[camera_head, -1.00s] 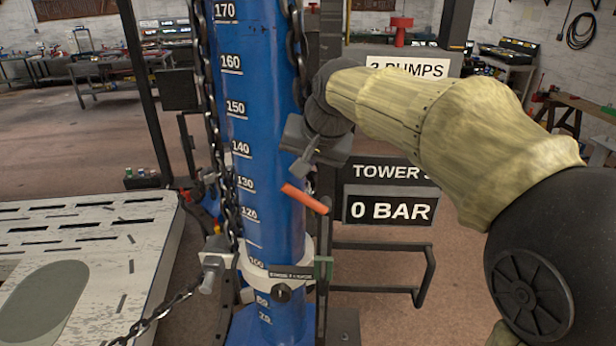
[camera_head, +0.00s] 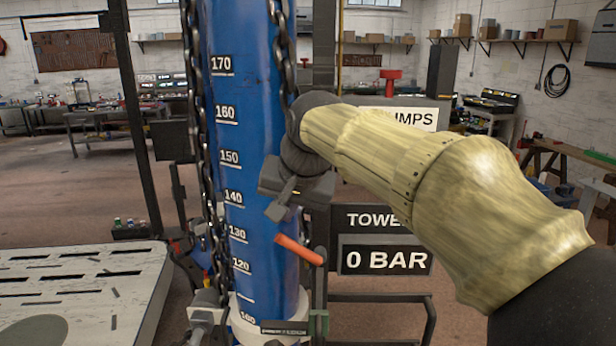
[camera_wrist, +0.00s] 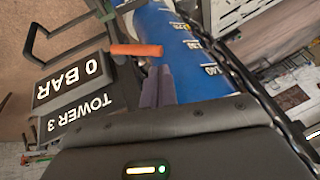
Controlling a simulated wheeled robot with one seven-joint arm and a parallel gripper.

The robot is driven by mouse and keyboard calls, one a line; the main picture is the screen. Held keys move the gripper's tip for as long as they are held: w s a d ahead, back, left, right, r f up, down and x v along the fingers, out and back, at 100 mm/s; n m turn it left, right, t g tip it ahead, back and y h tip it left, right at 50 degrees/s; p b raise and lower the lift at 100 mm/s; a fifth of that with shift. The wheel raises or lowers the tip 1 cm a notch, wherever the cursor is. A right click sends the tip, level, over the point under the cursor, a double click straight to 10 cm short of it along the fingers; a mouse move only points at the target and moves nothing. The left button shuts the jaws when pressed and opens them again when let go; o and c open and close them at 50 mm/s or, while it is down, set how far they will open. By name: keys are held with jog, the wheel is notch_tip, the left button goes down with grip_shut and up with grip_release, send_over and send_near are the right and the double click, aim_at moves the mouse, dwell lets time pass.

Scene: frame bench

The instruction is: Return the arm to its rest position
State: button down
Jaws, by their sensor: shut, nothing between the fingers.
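My gripper (camera_head: 279,207) is in front of the blue tower column (camera_head: 243,130), near its 130 to 140 marks. Its fingers are shut and hold nothing. They also show in the wrist view (camera_wrist: 158,86), pointing toward the column and the orange handle (camera_wrist: 135,49). In the head view that handle (camera_head: 299,249) is just below the gripper, apparently apart from it. My arm is stretched out from the lower right, in a tan sleeve.
Chains (camera_head: 196,130) hang along the column. A white clamp collar (camera_head: 250,318) rings its base. A "0 BAR" display (camera_head: 385,261) stands right of it, behind my arm. A slotted frame bench (camera_head: 95,285) is at left. Open floor lies behind.

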jog(key=d+f+h+b, duration=0.1)
jog(key=d+f, duration=0.7)
jog(key=f, duration=0.4)
jog(key=s+d+f+g+h+b, duration=0.1)
jog(key=s+d+f, duration=0.6)
jog(key=f, duration=0.4)
jog(key=s+d+f+g+h+b, duration=0.1)
jog(key=s+d+f+g+b, duration=0.1)
jog(key=s+d+f, duration=0.5)
notch_tip(320, 180, down, 5)
jog(key=shift+s+d+r, duration=0.2)
jog(key=shift+d, duration=0.1)
